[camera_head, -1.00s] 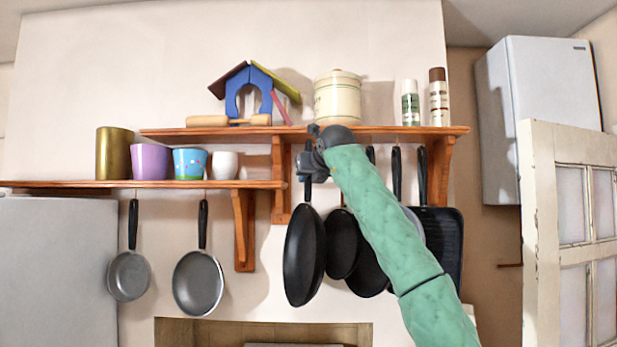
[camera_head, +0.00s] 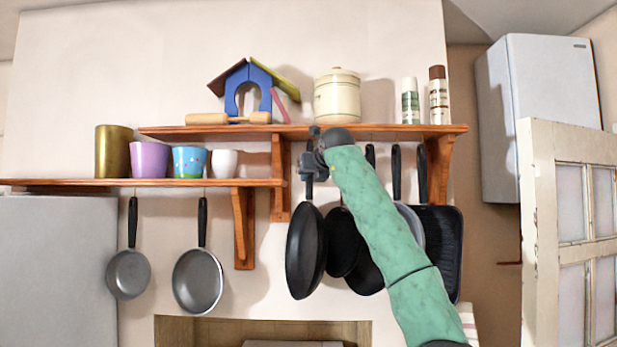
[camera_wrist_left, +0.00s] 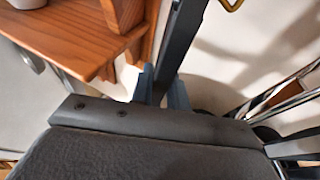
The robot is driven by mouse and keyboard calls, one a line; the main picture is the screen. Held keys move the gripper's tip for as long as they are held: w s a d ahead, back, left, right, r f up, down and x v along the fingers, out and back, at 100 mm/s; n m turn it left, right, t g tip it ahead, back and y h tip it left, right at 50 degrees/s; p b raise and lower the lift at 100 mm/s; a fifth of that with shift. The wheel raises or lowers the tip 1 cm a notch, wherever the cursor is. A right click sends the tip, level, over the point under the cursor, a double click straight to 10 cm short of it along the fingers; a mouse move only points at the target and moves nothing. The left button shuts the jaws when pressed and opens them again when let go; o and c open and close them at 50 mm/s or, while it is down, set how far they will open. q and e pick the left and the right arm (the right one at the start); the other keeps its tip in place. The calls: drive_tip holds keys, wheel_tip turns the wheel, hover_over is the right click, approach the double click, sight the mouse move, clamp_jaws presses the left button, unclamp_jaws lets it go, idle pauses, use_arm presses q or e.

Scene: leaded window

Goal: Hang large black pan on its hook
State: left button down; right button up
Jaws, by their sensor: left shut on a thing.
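The large black pan (camera_head: 305,252) hangs upright, handle up, in front of the wall below the upper shelf in the head view. My left gripper (camera_head: 310,172) is shut on its handle, just under the shelf's front edge. In the left wrist view the dark handle (camera_wrist_left: 182,40) passes up between the blue-grey fingertips (camera_wrist_left: 162,90). A small brass hook (camera_wrist_left: 232,4) shows at the top edge there, to the right of the handle and apart from it in the picture. Whether the handle's end touches any hook is hidden. My right gripper is not in view.
More black pans (camera_head: 344,243) hang close to the right, partly behind my arm. Two grey pans (camera_head: 198,282) hang at the left. The upper shelf (camera_head: 220,134) holds a birdhouse (camera_head: 250,88), a canister (camera_head: 337,98) and bottles. A wooden bracket (camera_head: 280,180) stands just left of the handle.

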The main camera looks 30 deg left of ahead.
use_arm(q)
drive_tip(key=shift+w+d, duration=0.55)
drive_tip(key=shift+w, duration=0.2)
drive_tip(key=shift+w+f, duration=0.15)
drive_tip(key=shift+f, duration=0.2)
drive_tip(key=shift+d+f, duration=0.1)
unclamp_jaws()
idle(0.6)
idle(0.5)
drive_tip(key=v, duration=1)
idle(1.0)
